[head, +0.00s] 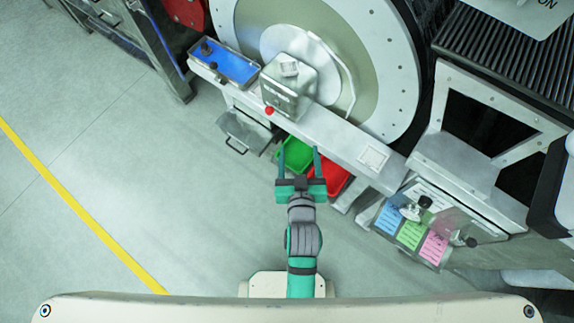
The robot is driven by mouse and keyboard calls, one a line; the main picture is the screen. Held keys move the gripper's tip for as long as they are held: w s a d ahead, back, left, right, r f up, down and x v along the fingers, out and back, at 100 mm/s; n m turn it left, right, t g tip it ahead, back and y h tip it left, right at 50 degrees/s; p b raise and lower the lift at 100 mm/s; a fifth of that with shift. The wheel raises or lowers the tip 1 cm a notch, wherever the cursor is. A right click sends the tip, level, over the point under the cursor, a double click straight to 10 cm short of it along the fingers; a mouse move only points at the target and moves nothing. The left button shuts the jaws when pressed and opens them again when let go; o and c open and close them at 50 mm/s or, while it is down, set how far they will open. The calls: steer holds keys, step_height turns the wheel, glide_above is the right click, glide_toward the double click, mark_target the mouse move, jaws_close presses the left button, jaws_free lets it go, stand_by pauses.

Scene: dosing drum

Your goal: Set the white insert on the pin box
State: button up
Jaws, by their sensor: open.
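My gripper (299,158) is open in the head view, its two fingers apart and pointing away from my base. Nothing shows held between the fingers. They are seen over a green bin and a red bin. A grey metal box (288,92) stands beyond the fingertips on the pale ledge, in front of the large drum; it may be the pin box. A small whitish piece (289,68) shows on its top. A flat white square (373,157) lies on the ledge to the right. I cannot tell for certain which of these is the white insert.
The pale ledge (328,126) carries a red button (269,110) and a blue tray (236,66) with black knobs. The green bin (296,155) and red bin (333,180) sit below it. Coloured cards (411,234) hang at right. The floor at left is clear.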

steer(key=s+a+r, duration=0.1)
steer(key=s, duration=1)
steer(key=s+a+r+t, duration=0.1)
steer(key=s+a, duration=0.1)
steer(key=s, duration=0.8)
steer(key=shift+s+a+r, duration=0.2)
steer(key=shift+s+r, duration=0.15)
steer(key=c, duration=0.8)
steer(key=shift+d+m, duration=0.1)
steer(key=shift+m, duration=0.2)
steer(key=shift+c, duration=0.2)
